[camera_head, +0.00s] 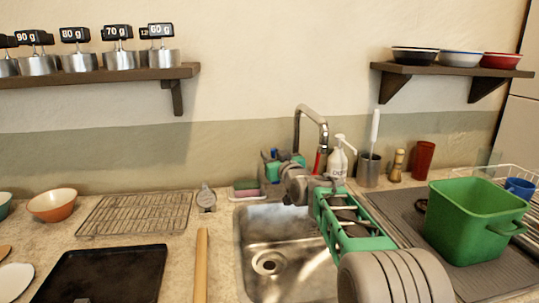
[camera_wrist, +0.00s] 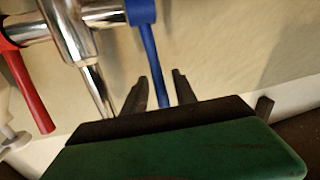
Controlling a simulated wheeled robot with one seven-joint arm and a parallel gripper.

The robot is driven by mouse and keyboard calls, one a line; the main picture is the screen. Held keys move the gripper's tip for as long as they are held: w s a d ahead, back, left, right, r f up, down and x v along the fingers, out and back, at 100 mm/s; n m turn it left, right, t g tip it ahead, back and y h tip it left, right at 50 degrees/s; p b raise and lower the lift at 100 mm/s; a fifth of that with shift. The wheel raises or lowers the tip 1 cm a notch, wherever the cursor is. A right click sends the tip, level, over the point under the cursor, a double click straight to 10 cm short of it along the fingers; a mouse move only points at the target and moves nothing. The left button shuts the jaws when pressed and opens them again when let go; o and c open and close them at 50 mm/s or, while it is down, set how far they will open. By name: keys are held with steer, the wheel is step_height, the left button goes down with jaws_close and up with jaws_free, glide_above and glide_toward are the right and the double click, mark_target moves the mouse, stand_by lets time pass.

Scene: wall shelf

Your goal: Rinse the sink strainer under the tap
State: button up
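The chrome tap (camera_head: 313,122) rises behind the metal sink (camera_head: 243,262), its spout curving over the basin. In the wrist view, the tap body (camera_wrist: 70,32) has a red lever (camera_wrist: 28,88) at left and a blue lever (camera_wrist: 146,38) near the middle. My gripper (camera_wrist: 160,84) is open, with its two dark fingers apart. The blue lever's lower end shows between them; I cannot tell if either finger touches it. In the head view, my arm hides part of the sink and tap base. A round metal fitting (camera_head: 268,262) lies at the drain; I cannot tell if it is the strainer.
A small grey metal item (camera_head: 207,198) stands left of the sink, near a sponge tray (camera_head: 245,193). A soap bottle (camera_head: 338,160) and utensil cup (camera_head: 368,171) stand behind.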

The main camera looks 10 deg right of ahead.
steer(key=shift+w+a, duration=0.25)
steer(key=shift+w, duration=0.65)
jaws_close()
steer(key=shift+f, duration=0.1)
stand_by(0.7)
